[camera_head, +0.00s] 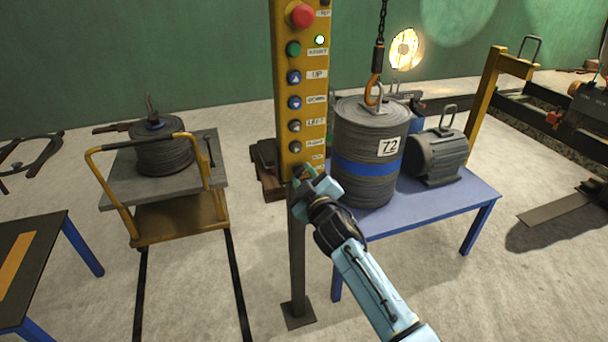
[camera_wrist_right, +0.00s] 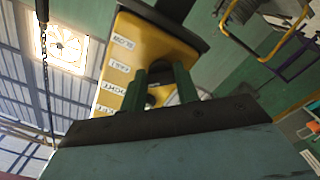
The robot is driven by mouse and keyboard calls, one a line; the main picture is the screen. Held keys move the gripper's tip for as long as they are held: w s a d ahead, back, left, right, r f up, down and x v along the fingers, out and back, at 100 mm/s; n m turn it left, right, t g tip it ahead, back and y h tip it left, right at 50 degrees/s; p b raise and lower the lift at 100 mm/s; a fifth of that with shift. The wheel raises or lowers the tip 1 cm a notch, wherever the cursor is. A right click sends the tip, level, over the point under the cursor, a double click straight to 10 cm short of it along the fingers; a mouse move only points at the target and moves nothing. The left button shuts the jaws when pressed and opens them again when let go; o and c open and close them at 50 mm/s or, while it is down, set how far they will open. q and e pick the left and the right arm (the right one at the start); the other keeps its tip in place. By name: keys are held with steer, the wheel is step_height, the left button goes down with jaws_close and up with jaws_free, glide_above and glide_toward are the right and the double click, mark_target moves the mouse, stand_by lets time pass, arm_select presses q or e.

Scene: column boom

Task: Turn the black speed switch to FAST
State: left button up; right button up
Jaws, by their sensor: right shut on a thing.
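The yellow control panel (camera_head: 283,90) stands upright on a post. My right gripper (camera_head: 305,175) is at the panel's lower end, shut on the black speed switch, which is mostly hidden by the fingers. In the right wrist view, the green fingers (camera_wrist_right: 166,92) reach to the face of the yellow panel (camera_wrist_right: 150,45). A SLOW label (camera_wrist_right: 122,42) and a FAST label (camera_wrist_right: 118,65) show to the left of the fingers. Which way the switch points cannot be told. My left gripper is not in view.
Above the gripper the panel carries a red button (camera_head: 302,15) and several smaller buttons. Just right, a cable drum marked 72 (camera_head: 366,170) stands on a blue table (camera_head: 465,190) under a chain hook (camera_head: 374,85). A yellow cart (camera_head: 175,215) stands left.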

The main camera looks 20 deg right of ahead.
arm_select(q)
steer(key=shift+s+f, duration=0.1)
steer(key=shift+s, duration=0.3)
arm_select(e)
steer(key=shift+n, duration=0.4)
steer(key=o, duration=1)
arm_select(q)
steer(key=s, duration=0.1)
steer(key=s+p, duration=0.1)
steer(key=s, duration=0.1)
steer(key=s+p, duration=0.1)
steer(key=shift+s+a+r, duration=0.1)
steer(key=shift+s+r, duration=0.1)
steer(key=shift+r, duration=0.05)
arm_select(e)
steer(key=s, duration=1.3)
steer(key=shift+s+d, duration=0.2)
